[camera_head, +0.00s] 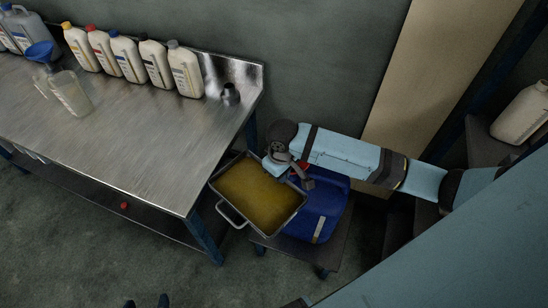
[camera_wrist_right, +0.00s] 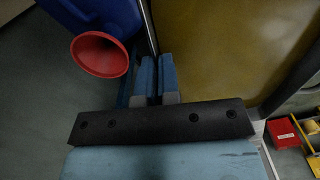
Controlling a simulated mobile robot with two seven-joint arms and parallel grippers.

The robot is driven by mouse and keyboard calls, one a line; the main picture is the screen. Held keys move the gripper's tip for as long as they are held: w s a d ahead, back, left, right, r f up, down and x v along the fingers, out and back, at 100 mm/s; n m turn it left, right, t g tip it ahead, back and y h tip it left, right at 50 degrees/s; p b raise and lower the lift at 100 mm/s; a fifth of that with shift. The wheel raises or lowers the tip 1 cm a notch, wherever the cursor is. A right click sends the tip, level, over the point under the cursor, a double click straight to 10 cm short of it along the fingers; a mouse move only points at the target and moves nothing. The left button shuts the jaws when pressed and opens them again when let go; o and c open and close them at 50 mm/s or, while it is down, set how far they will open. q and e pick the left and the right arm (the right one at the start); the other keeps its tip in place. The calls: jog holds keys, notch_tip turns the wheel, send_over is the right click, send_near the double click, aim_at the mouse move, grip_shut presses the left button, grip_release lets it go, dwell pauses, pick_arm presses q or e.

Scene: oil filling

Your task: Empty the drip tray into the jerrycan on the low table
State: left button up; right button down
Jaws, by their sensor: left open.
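The drip tray (camera_head: 214,187) is a square metal pan filled with amber oil, with a wire handle at its lower left side. It overlaps the left side of the low table (camera_head: 333,249), beside the blue jerrycan (camera_head: 322,215). A red funnel (camera_wrist_right: 100,54) stands at the jerrycan, left of my fingers in the wrist view. My left gripper (camera_head: 147,303) shows only as two spread, empty fingertips at the bottom edge.
A pale container (camera_head: 521,115) sits on a shelf at right. The floor at lower left is clear.

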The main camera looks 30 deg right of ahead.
jog(key=w+d+f+n+b, duration=0.3)
jog(key=w+f+n+b, duration=0.4)
jog(key=n, duration=1)
jog(key=w+f, duration=0.3)
jog(key=f, duration=0.1)
jog(key=shift+w+n, duration=0.15)
jog(key=shift+n, duration=0.25)
jog(key=shift+d, duration=0.15)
jog(key=shift+r+g+y+p, duration=0.2)
jog(key=shift+g+y+p, duration=0.15)
jog(key=shift+p, duration=0.25)
dwell(0.3)
